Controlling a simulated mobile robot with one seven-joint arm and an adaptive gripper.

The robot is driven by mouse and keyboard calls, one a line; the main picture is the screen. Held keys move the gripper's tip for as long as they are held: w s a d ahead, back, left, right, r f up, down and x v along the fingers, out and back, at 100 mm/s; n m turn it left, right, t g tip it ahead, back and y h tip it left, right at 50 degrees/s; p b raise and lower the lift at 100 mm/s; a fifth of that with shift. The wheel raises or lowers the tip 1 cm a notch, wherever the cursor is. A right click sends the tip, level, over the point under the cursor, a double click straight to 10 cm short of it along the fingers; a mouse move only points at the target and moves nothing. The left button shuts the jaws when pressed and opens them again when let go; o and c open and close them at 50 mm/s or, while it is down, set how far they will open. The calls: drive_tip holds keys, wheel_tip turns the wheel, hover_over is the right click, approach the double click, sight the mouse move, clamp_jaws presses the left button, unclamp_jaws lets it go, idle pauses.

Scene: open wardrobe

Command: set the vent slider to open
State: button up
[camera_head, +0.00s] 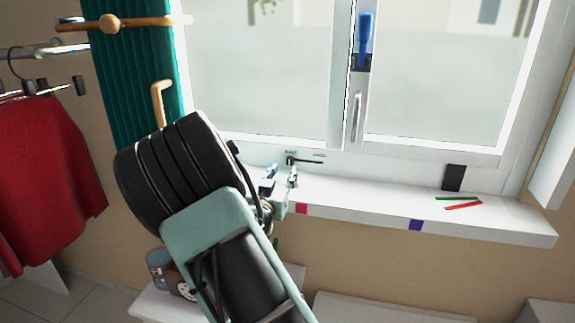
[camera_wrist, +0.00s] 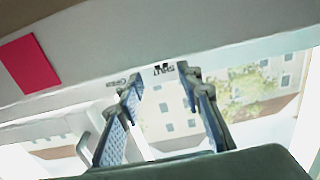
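The vent slider (camera_head: 291,158) is a small dark piece at the left of a thin dark slot on the lower window frame. In the wrist view, which is turned over, small dark marks (camera_wrist: 163,67) and lettering that seems to read "SHUT" lie between and beyond my fingertips. Fainter lettering is near the left finger. My gripper (camera_head: 281,173) is just below and left of the slider in the head view. Its two fingers stand apart with nothing between them in the wrist view (camera_wrist: 159,80). I cannot tell whether a fingertip touches the frame.
Red and green sticks (camera_head: 460,203) and a black block (camera_head: 454,178) are at right. A window handle (camera_head: 356,118) is above.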

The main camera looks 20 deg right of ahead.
sight(289, 162)
drive_tip(key=x, duration=0.6)
drive_tip(key=shift+w+d, duration=0.1)
drive_tip(key=shift+c, duration=0.2)
clamp_jaws()
